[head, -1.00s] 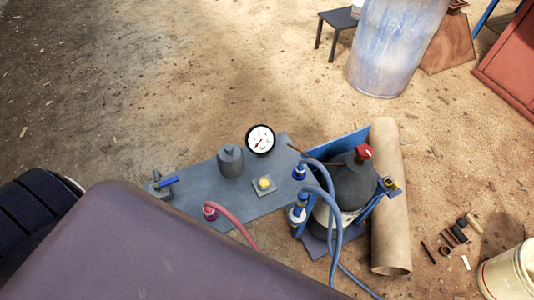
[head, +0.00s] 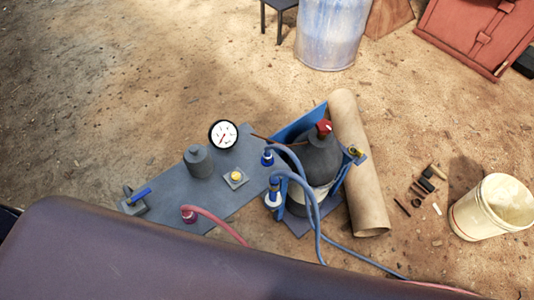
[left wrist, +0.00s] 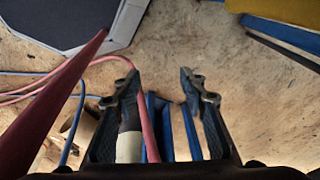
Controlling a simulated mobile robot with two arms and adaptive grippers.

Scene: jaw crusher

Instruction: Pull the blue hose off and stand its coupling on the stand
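In the head view a blue hose (head: 309,205) arches out of a blue coupling with a white collar (head: 274,192), beside the dark bottle. A second blue hose end (head: 267,157) is plugged in just above it. Both hoses run down to the lower right. I cannot tell which part is the stand. My left gripper (left wrist: 160,92) shows only in the left wrist view. Its fingers are wide apart with nothing clamped between them. A red hose (left wrist: 148,125) and blue bars lie beyond the fingers. My right gripper is in neither view.
The grey plate (head: 178,182) carries a gauge (head: 223,134), a grey canister (head: 198,161), a yellow button (head: 236,175), a blue-handled valve (head: 140,195) and a red coupling (head: 189,214).

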